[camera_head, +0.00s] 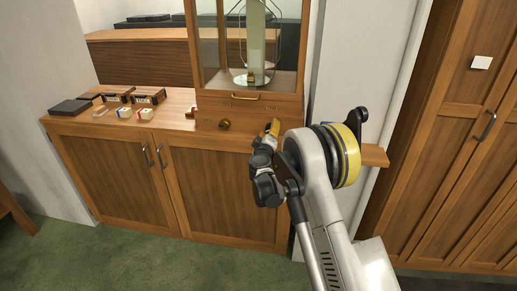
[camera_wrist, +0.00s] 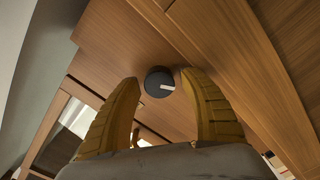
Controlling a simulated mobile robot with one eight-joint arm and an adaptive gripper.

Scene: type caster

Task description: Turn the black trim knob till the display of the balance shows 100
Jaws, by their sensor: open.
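The black trim knob (camera_wrist: 160,85) shows in the wrist view as a round dark knob with a white mark towards its right side, on a wooden face. My gripper (camera_wrist: 158,77) has its two yellow fingers spread, one on each side of the knob in the picture; I cannot tell whether they touch it. In the head view my gripper (camera_head: 272,128) is at the right front of the balance's wooden, glass-fronted case (camera_head: 247,97). The knob cannot be made out there. No readable display figure shows in either view.
Small labelled boxes (camera_head: 150,96), light blocks (camera_head: 124,113) and a dark flat box (camera_head: 70,107) lie on the left of the top.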

